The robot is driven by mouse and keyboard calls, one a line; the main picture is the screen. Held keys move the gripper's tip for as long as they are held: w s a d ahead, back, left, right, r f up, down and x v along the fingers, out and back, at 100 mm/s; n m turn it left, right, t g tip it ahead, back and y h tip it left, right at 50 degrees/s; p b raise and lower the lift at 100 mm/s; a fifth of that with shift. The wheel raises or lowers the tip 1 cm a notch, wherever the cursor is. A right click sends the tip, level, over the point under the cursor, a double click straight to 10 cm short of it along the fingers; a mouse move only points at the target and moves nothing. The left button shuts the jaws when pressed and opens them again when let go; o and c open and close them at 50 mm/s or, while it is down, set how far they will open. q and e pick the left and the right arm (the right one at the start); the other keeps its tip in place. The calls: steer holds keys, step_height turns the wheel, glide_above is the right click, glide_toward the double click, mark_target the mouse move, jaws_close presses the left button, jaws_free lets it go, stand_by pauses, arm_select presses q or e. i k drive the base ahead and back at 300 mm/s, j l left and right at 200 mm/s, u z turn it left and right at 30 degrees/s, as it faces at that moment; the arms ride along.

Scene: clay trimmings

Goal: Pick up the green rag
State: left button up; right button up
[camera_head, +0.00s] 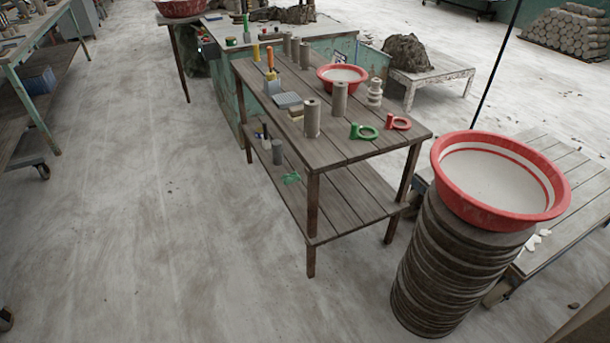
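Neither of my grippers is clearly visible in the head view.
A red basin (500,178) sits on a stack of dark discs (455,265) at the right. The tabletop holds clay cylinders (312,118), a green ring tool (364,132) and a red one (398,122). Open floor (160,210) lies left of the table.

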mark_target(292, 178)
steer(key=i+j+z, duration=0.5)
steer(key=j+z, duration=0.2)
